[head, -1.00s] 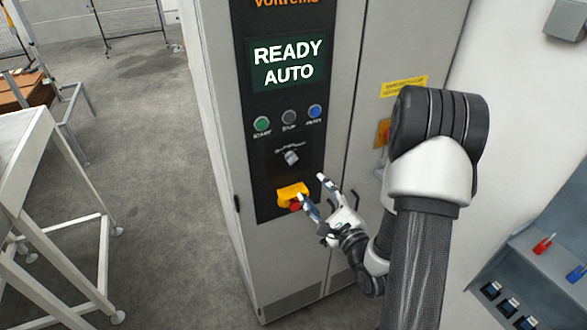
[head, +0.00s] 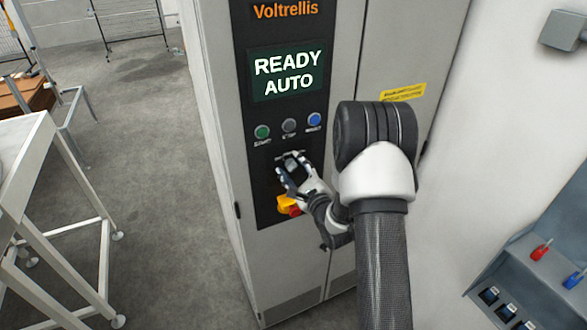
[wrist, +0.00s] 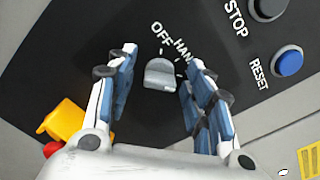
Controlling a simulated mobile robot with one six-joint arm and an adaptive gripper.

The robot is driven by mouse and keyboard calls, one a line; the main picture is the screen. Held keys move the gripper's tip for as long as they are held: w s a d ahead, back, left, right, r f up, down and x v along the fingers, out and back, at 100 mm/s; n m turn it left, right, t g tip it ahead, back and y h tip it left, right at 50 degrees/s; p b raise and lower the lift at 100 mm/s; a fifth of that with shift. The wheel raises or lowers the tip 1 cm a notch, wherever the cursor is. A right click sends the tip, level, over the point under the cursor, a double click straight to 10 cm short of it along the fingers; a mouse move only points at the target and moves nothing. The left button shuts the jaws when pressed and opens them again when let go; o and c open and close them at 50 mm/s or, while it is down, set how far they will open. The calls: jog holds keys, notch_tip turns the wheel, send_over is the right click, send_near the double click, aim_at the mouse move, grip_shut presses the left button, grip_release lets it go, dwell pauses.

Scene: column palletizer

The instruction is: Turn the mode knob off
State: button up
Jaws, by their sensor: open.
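The mode knob (wrist: 160,76) is a small grey selector on the black panel of the cabinet. In the wrist view the labels OFF and HAND show above it; any further label is hidden by the right finger. My gripper (wrist: 162,62) is open, with one blue-padded finger on each side of the knob and gaps between. I cannot tell which mark the knob points to. In the head view my gripper (head: 288,166) is at the panel and largely covers the knob. The display (head: 287,74) reads READY AUTO.
Green, grey and blue buttons (head: 314,119) sit just above the knob. A yellow block (head: 285,203) with a red emergency button (head: 295,211) is just below. A white-framed table (head: 30,150) stands left, a grey console (head: 545,262) right. The floor between table and cabinet is clear.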

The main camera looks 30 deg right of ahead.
jog(key=shift+c, duration=0.4)
jog(key=c, duration=1)
jog(key=shift+o, duration=0.2)
